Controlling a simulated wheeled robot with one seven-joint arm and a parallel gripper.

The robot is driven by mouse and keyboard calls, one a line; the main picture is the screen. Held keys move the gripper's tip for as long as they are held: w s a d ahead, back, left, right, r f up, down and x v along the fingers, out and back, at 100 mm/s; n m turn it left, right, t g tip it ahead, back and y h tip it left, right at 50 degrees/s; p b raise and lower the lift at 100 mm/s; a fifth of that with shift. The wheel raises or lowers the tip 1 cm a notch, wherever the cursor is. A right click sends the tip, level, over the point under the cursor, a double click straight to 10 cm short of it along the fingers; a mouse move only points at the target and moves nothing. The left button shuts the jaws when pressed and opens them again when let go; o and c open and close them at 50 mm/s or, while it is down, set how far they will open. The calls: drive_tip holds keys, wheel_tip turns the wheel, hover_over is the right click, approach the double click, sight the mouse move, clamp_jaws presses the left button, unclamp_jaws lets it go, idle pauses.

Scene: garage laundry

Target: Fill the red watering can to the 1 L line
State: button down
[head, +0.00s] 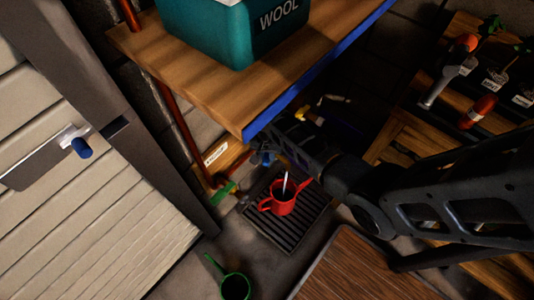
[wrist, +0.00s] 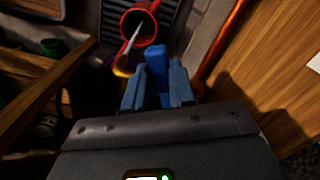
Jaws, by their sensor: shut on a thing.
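The red watering can (head: 283,207) stands upright on the dark floor grate, and its open top also shows in the wrist view (wrist: 127,24). A thin pale stream (wrist: 132,40) runs from the brass spout (wrist: 123,67) into the can. The water level and the 1 L line cannot be made out. My gripper (wrist: 156,76) has its blue fingers closed on a blue tap lever (wrist: 156,60), above and beside the can. In the head view my gripper (head: 266,155) is partly hidden by the shelf edge and my arm.
The slatted grate (head: 268,228) lies under the can. A green can (head: 235,287) stands on the floor in front. A wooden shelf (head: 200,75) with a teal WOOL box (head: 215,30) overhangs the tap. A wooden rack with plants stands right, and a brown wooden top (head: 355,270) is in front.

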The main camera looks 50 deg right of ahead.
drive_tip(key=shift+w+a+m+b, duration=0.2)
drive_tip(key=shift+w+m, duration=0.5)
drive_tip(key=shift+m, duration=0.7)
drive_tip(key=shift+w+a+m+b, duration=0.2)
drive_tip(key=shift+w+m, duration=0.5)
drive_tip(key=shift+m, duration=0.7)
drive_tip(key=shift+w, duration=0.1)
drive_tip(key=c, duration=0.9)
unclamp_jaws()
wheel_tip(320, 180, up, 8)
drive_tip(key=shift+f+p, duration=0.1)
drive_tip(key=shift+p, duration=0.5)
